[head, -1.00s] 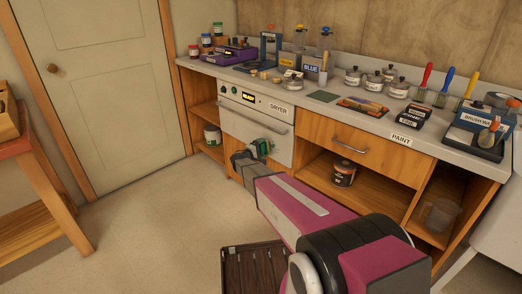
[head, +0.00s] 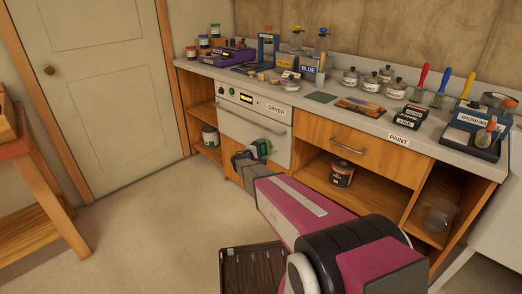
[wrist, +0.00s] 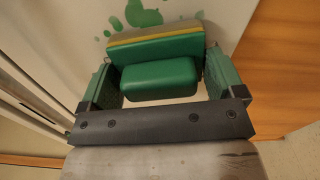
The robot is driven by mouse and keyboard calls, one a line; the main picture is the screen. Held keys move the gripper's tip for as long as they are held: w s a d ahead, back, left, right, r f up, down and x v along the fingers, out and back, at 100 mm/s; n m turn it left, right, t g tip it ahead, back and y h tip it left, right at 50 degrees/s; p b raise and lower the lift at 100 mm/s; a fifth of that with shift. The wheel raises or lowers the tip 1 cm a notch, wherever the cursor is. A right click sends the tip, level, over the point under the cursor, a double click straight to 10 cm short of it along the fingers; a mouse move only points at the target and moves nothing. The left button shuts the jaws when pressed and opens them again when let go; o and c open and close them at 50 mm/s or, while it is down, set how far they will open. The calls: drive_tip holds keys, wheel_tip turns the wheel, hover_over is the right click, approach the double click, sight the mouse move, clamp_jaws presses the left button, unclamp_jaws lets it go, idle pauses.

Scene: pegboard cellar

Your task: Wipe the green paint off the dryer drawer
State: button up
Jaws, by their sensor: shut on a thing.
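The dryer drawer is the white front (head: 232,126) under the DRYER label in the head view. It looks closed. Green paint (wrist: 143,14) shows on its white face in the wrist view, as a large blot with smaller drops to the left. My gripper (head: 261,148) is at the lower right part of the drawer front. In the wrist view, my gripper (wrist: 158,62) is shut on a green block (wrist: 160,78) with a yellowish layer, probably a sponge. The block lies just below the blot; I cannot tell whether it touches the drawer. It may hide more paint.
The drawer's bar handle (head: 252,117) runs across its upper part. A wooden paint drawer (head: 360,148) is to the right, above an open shelf with a dark can (head: 342,174). The worktop is crowded with jars and brushes. Open floor (head: 150,235) lies at left.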

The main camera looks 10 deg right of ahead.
sight(268, 149)
drive_tip(key=shift+s+d, duration=0.45)
drive_tip(key=shift+s, duration=0.25)
drive_tip(key=shift+s+d, duration=0.45)
drive_tip(key=shift+s, duration=0.25)
drive_tip(key=shift+s+d, duration=1.4)
drive_tip(key=shift+s, duration=0.2)
drive_tip(key=shift+w, duration=0.15)
drive_tip(key=shift+w+a, duration=0.45)
drive_tip(key=shift+w, duration=0.15)
drive_tip(key=shift+w+a, duration=0.4)
drive_tip(key=shift+w, duration=0.2)
drive_tip(key=shift+w+a, duration=1.6)
drive_tip(key=shift+w, duration=0.3)
drive_tip(key=shift+r, duration=1.2)
drive_tip(key=shift+s+d, duration=0.8)
drive_tip(key=shift+s, duration=0.3)
drive_tip(key=shift+s+d, duration=0.8)
drive_tip(key=shift+s, duration=0.3)
drive_tip(key=shift+s+d, duration=0.8)
drive_tip(key=shift+s, duration=0.3)
